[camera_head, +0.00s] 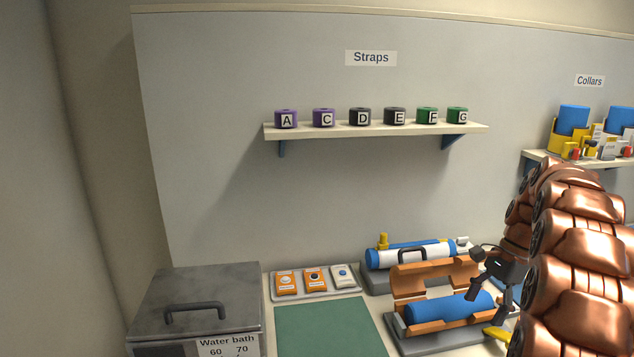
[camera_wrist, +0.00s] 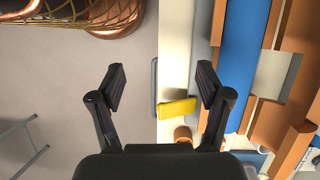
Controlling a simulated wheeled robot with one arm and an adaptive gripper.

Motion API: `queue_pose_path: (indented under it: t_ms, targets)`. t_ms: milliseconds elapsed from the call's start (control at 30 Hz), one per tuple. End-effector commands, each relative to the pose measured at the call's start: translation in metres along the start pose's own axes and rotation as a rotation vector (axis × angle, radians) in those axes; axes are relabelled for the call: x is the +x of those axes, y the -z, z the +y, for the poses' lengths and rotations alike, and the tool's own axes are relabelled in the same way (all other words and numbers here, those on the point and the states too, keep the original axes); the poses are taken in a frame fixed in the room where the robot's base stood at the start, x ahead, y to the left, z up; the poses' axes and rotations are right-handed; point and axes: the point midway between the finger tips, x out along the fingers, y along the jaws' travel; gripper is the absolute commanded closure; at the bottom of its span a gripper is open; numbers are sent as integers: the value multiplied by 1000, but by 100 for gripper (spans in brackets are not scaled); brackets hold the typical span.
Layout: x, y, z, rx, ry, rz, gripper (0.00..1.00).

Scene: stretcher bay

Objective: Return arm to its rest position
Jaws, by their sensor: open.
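My copper-coloured arm rises along the right side of the head view, and my gripper (camera_head: 490,272) hangs from it at the right end of the bench. In the wrist view my gripper (camera_wrist: 160,88) is open, with its two dark fingers wide apart and nothing between them in their grasp. Below the fingers, apart from them, lie the bench edge and a yellow piece (camera_wrist: 177,108). The yellow piece also shows in the head view (camera_head: 497,335). Part of the bench's right end is hidden behind my arm.
An orange cradle (camera_head: 432,327) holding a blue roll (camera_head: 450,308) stands close to my gripper. Behind it lies a blue-and-white roll (camera_head: 408,254). A green mat (camera_head: 325,330) is bare. A metal water bath (camera_head: 200,300) stands left. A strap shelf (camera_head: 375,130) hangs above.

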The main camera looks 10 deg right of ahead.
Motion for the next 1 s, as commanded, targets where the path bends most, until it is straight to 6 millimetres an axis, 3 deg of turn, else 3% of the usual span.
queue_pose_path:
  t_ms: [33,200,500,700,1000]
  targets:
    - [0,-19,1,-48,-9,9,23]
    - [8,-71,10,-204,-43,35,23]
    - [26,-151,42,-483,-102,82,23]
    - [44,-196,75,-670,-147,109,23]
    - [73,-244,134,-953,-213,151,23]
